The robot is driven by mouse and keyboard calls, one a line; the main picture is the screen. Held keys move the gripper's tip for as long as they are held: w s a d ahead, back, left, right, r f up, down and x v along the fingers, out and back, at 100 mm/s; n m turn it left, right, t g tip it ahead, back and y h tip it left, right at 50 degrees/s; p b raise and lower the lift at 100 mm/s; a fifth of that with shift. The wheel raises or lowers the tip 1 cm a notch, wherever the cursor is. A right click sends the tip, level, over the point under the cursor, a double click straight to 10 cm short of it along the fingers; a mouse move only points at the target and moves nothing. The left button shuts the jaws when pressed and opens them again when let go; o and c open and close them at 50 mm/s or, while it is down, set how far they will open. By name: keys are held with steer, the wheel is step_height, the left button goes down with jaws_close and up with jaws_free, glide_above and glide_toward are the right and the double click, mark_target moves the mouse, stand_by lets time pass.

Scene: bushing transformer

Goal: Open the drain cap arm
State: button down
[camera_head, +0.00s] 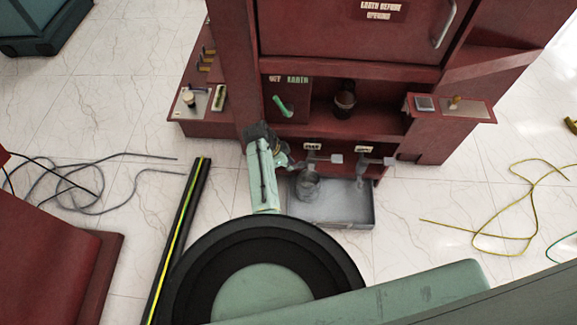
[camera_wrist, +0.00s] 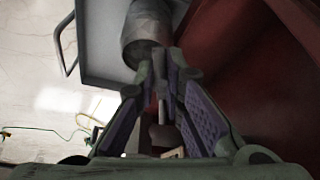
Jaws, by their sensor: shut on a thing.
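Two small grey valve arms stick out under labels at the foot of the red cabinet. The left one, the drain cap arm (camera_head: 322,158), ends in a pale square tab to its right. My gripper (camera_head: 286,161) is at the left end of this arm, above the left side of the grey tray. In the wrist view my gripper (camera_wrist: 162,72) has its fingertips close together on a thin grey bar, which looks like part of the drain cap arm (camera_wrist: 160,88). The fingers hide most of the contact.
A grey bucket (camera_head: 306,185) stands in the shallow tray (camera_head: 345,213) below the arms. The second arm (camera_head: 376,161) is to the right. The red cabinet (camera_head: 350,65) rises behind. Cables (camera_head: 100,190) lie on the floor at left.

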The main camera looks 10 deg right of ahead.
steer(key=shift+w, duration=0.1)
stand_by(0.3)
steer(key=c, duration=1.7)
jaws_free()
steer(key=shift+o, duration=0.2)
steer(key=shift+r, duration=0.1)
steer(key=v, duration=1.2)
